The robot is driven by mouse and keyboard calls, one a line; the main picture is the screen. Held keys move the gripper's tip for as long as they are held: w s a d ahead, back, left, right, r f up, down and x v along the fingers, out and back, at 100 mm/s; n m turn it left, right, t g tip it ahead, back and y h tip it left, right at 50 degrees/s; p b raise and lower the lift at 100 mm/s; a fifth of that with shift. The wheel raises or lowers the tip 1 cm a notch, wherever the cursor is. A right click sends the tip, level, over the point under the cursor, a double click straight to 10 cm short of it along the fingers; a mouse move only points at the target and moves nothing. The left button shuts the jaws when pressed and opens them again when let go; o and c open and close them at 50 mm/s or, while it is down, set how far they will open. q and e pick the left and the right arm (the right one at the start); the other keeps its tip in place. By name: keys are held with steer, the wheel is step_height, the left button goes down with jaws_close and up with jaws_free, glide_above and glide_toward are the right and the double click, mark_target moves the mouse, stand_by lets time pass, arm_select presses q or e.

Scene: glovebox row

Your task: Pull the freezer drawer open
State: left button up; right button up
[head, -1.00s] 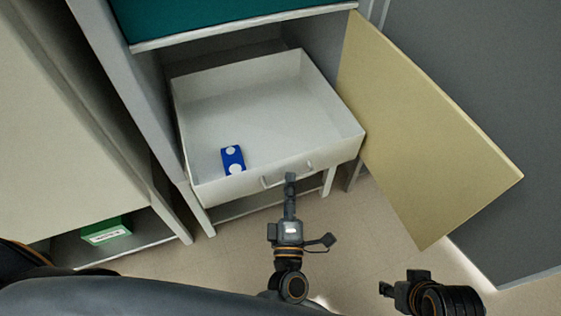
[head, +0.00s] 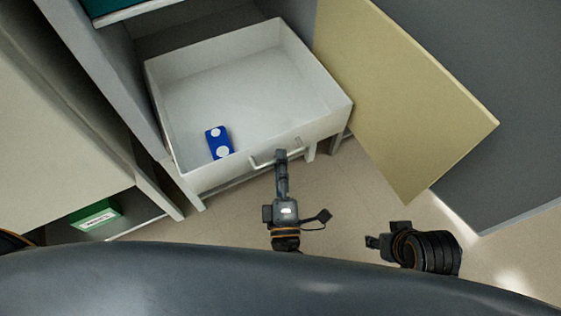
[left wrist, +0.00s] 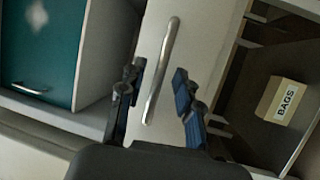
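The white freezer drawer (head: 240,98) is pulled well out of its cabinet in the head view, its inside open to view. A bar handle (head: 262,163) is on its front; it also shows in the left wrist view (left wrist: 160,70). My left gripper (head: 281,155) is at the handle. In the left wrist view its fingers (left wrist: 157,92) stand on either side of the bar, with gaps visible, so it is open around the handle. My right gripper (head: 373,242) is apart from the drawer, low at the right; its fingers are too small to read.
A blue box with white dots (head: 219,143) lies in the drawer. A yellowish door (head: 405,100) stands open at the right. A green box (head: 96,214) is on a low shelf at the left. A box labelled BAGS (left wrist: 284,100) shows in the left wrist view. Floor is clear ahead.

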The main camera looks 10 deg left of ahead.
arm_select(q)
steer(key=v, duration=0.7)
steer(key=shift+s, duration=0.25)
steer(key=shift+w+d, duration=0.1)
stand_by(0.4)
